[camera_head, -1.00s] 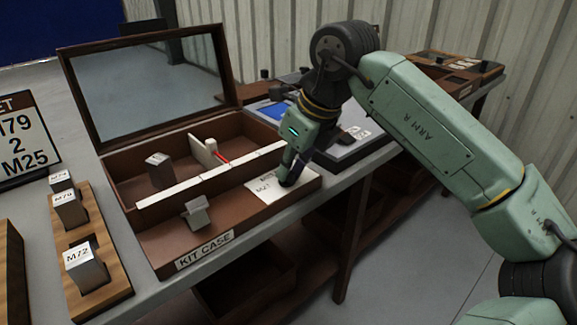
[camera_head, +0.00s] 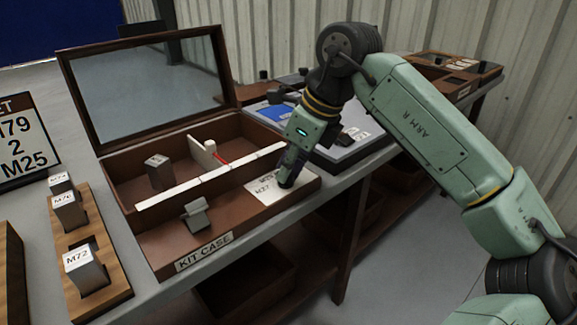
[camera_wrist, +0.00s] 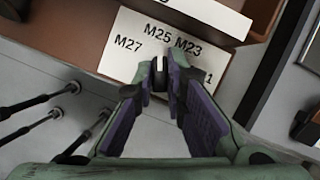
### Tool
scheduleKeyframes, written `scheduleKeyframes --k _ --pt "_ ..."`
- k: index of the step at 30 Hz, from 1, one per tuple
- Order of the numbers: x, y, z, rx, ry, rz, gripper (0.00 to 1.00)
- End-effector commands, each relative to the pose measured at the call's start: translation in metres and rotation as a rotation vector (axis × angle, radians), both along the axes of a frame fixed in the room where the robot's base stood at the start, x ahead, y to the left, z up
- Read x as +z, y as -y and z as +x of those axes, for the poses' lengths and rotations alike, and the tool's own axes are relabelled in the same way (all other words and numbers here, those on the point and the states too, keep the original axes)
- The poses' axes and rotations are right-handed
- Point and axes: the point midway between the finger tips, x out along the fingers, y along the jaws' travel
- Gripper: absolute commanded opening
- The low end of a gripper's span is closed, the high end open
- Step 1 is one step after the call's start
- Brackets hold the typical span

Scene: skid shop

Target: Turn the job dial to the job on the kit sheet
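The job dial sits on a white card (camera_head: 267,190) at the front right of the kit case (camera_head: 230,235). In the wrist view its card (camera_wrist: 122,58) carries the labels M27, M25, M23 and one partly hidden ending in 1. The dial's dark knob (camera_wrist: 160,66) has a white line pointing up, roughly towards M25. My gripper (camera_head: 286,184) reaches down onto the dial. Its fingers in the wrist view (camera_wrist: 160,84) stand close on both sides of the knob and look shut on it. The kit sheet (camera_head: 25,145), cut off at the left, shows "79", "2" and "M25".
The case's open lid (camera_head: 150,85) stands behind. Inside are a grey block (camera_head: 158,172) and a white piece (camera_head: 208,152) with red. A wooden rack (camera_head: 105,265) with labelled blocks is at left. A grey device (camera_head: 335,150) stands close beside my gripper.

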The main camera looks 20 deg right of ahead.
Motion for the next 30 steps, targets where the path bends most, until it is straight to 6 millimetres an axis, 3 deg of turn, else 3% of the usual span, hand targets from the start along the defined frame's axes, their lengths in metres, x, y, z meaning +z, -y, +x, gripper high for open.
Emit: scheduleKeyframes --k 8,19,23,30 --pt "0.0 0.0 0.0 0.0 0.0 0.0 0.31" --pt "0.004 0.001 -0.001 -0.001 0.0 0.0 0.32" --pt "0.02 0.006 -0.006 -0.003 0.001 -0.002 0.32" --pt "0.068 0.019 -0.02 -0.003 0.002 -0.001 0.32"
